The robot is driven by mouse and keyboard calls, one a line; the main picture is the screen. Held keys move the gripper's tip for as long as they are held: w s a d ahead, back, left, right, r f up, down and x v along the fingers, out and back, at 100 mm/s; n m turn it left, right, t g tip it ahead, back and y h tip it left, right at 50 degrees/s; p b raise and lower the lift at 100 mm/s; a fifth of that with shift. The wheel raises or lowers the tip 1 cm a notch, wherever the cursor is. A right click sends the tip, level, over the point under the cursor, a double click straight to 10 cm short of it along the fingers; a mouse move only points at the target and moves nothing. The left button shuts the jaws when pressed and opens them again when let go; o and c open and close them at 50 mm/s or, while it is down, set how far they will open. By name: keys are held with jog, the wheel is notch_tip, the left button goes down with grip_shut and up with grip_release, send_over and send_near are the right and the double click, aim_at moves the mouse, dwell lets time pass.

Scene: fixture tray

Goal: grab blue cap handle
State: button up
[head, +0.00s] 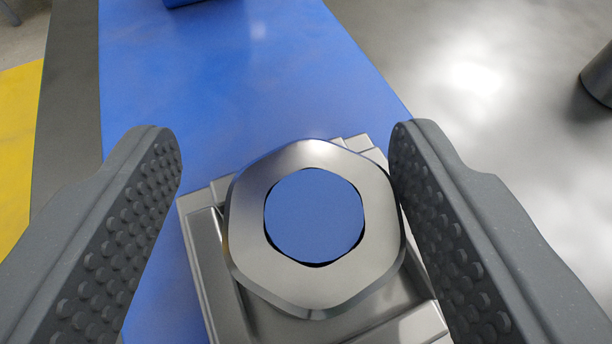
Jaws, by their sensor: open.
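The silver ring-shaped cap (247,228) with rounded, roughly six-sided edges is in the middle of the head view. A flat blue face (315,215) fills its centre, with a thin dark gap along its lower rim. I cannot tell how deep the blue face sits. My gripper (282,148) is open, with one grey studded finger on each side of the cap. The right finger appears very close to the cap's right edge, and contact is unclear. A wider gap shows on the left. The cap's underside is hidden.
A stepped silver metal block (207,250) lies under the cap. A blue strip (230,75) runs beneath and beyond it, with a dark blue object (190,3) at the top edge. A dark cylinder (598,78) stands at the far right. A yellow patch (20,130) lies left.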

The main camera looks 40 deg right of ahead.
aim_at(280, 192)
jog(key=shift+x, duration=1.8)
jog(key=shift+s+f, duration=0.1)
jog(key=c, duration=1.1)
jog(key=shift+a, duration=0.1)
